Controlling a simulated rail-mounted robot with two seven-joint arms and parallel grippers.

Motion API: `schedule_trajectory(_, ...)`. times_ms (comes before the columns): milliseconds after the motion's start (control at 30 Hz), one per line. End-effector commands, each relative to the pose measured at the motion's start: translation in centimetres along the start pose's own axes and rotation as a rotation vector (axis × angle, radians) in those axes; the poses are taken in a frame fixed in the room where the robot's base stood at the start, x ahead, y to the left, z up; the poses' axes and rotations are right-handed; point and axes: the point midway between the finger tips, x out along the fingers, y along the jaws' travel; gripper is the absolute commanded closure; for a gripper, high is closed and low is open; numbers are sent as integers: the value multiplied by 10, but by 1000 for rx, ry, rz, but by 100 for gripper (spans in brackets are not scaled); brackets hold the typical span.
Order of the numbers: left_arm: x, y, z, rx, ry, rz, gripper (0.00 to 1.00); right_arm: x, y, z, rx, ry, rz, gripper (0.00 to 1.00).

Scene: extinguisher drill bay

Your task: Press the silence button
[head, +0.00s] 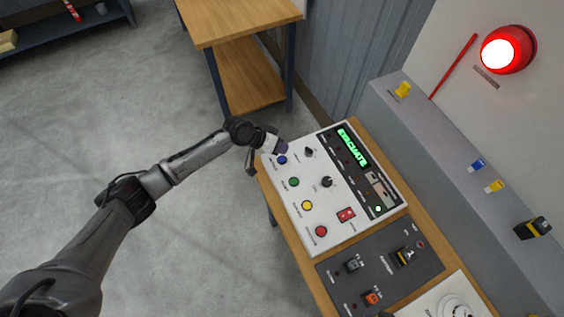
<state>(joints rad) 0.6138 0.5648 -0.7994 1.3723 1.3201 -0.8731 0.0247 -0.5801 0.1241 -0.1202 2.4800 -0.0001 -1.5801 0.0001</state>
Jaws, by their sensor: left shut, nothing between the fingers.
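A white control panel (335,195) lies on a wooden-topped bench. Its left side carries a row of round buttons: blue (282,160), green (294,182), yellow (307,205) and red (321,230). Their small labels are too small to read, so I cannot tell which one is the silence button. My left gripper (281,147) is shut and empty at the panel's far left corner, right beside the blue button. I cannot tell whether it touches the panel. My right gripper is not in view.
The panel also has black knobs (327,182), a red switch (346,215) and a green display (353,147) reading EVACUATE. A grey switch plate (380,268) lies nearer. A red beacon (508,50) glows on the wall.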

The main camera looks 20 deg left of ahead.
Motion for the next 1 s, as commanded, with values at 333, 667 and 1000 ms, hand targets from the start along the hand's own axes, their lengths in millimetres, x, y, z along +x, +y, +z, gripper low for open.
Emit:
schedule_trajectory(333,21,-16,15,-1,2,0,100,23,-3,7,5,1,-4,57)
schedule_trajectory(667,21,-16,15,0,1,0,100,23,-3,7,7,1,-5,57)
schedule_trajectory(1000,21,-16,15,0,1,0,100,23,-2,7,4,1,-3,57)
